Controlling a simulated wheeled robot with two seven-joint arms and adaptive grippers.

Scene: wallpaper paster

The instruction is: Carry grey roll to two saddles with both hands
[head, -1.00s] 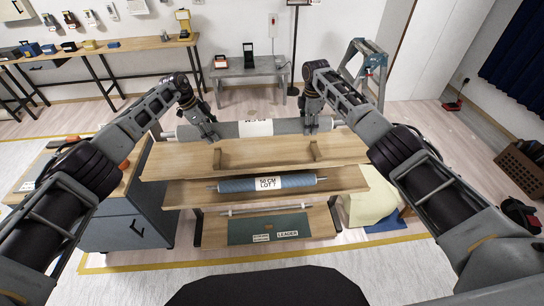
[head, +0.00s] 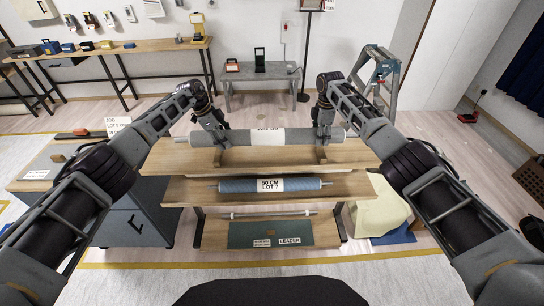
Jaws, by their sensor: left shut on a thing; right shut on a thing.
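My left gripper (head: 221,139) is shut on the roll left of the label. My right gripper (head: 323,136) is shut on it right of the label.
A blue roll (head: 235,186) labelled 50 CM LOT 7 lies on the middle shelf (head: 340,188). A grey cabinet (head: 135,215) stands left, a cream cloth-covered thing (head: 378,213) right, and a stepladder (head: 382,75) behind.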

